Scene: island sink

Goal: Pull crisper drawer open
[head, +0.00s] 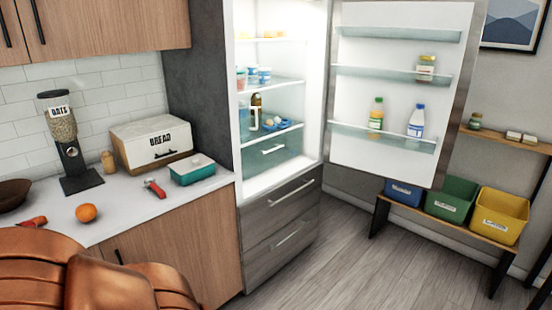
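The fridge (228,120) stands in the middle of the head view, and its door (395,90) is swung wide open to the right. The crisper drawer (258,160) is the clear teal-tinted drawer at the bottom of the lit compartment, below the lowest shelf. It has a short pale handle (273,149) across its front and looks shut. My gripper is not in view. Nothing blocks the view of the drawer front.
Below are two grey outer drawers (280,225) with long handles. Left is a counter (130,205) with a bread box (155,143), a teal container (191,170) and an orange (86,212). A brown leather-like form covers the bottom left. Floor (370,250) before the fridge is clear; bins (452,199) stand right.

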